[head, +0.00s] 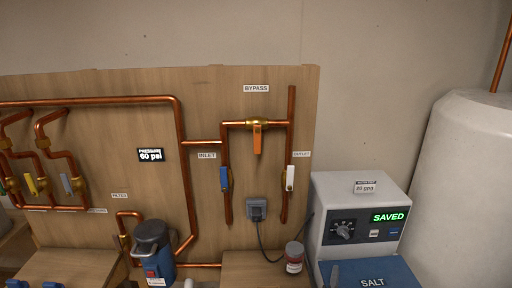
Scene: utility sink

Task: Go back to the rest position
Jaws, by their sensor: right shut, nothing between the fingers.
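I do not see my left gripper.
A white softener unit (322,205) with a green "SAVED" display (388,217) and blue salt lid (395,271) stands at right, beside a white tank (465,190). Copper pipes and valves cover the wooden board (90,90). A jar (294,258) and blue-grey filter housing (154,250) stand below.

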